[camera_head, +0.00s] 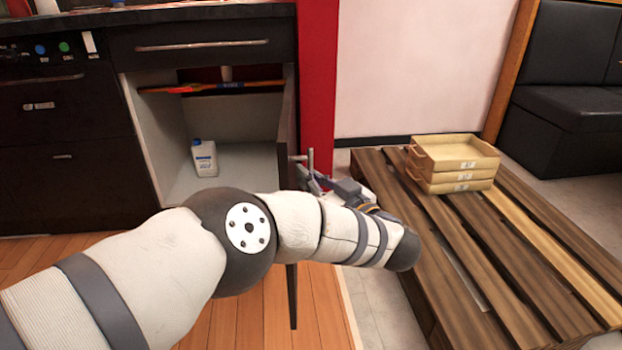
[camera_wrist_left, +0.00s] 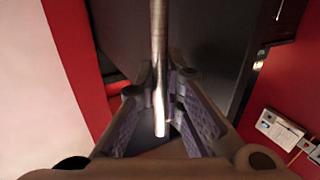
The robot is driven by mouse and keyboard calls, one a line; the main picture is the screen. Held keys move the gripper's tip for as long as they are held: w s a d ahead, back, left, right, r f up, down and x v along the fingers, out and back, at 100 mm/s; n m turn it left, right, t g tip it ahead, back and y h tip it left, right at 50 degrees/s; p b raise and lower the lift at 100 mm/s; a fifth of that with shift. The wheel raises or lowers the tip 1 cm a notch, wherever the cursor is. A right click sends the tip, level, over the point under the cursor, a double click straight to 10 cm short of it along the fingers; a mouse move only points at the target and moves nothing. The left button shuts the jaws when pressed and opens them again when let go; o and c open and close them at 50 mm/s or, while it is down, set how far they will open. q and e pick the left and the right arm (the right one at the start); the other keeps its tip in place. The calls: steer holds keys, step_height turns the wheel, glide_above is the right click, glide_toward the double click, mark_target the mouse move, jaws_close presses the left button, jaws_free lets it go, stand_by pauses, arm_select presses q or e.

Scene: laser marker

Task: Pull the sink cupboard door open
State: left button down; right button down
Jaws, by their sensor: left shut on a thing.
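The sink cupboard door (camera_head: 292,292) stands swung out from the cupboard and shows almost edge-on in the head view, partly hidden behind my left arm. In the left wrist view its dark panel (camera_wrist_left: 222,50) fills the upper middle. The metal bar handle (camera_wrist_left: 159,60) runs between the fingers of my left gripper (camera_wrist_left: 160,112), which is shut on it. In the head view the left gripper (camera_head: 312,176) is beside the door at the right, partly covered by my own wrist. The cupboard interior (camera_head: 245,160) is exposed. My right gripper is not in view.
A drawer (camera_head: 200,50) is above. A red wall post (camera_head: 318,80) is at the right. A wooden pallet (camera_head: 455,235) with stacked trays (camera_head: 465,150) occupies the right floor.

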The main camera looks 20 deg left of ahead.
arm_select(q)
steer(key=c, duration=1.7)
jaws_free()
steer(key=v, duration=0.7)
steer(key=shift+s+d, duration=0.1)
steer(key=shift+d, duration=0.05)
steer(key=shift+r, duration=0.15)
